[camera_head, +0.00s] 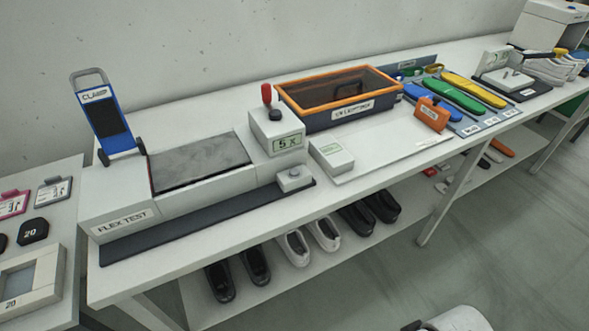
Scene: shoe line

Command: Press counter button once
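A light grey counter box (277,137) stands on the long white table, right of the flex test unit (180,185). Its front display looks like "5" with a small mark beside it. A red-knobbed lever (267,95) and a small dark piece (275,115) are on top of the box. A smaller grey box (294,179) with a rounded knob or button on top sits in front of it, on the dark strip. I cannot tell which of these is the counter button.
A white box (331,156) stands right of the counter. Behind it is an orange-rimmed bin (340,112). A blue clamp (106,122) stands upright at the left. Shoes (293,247) line the lower shelf. The floor (520,240) at right is clear.

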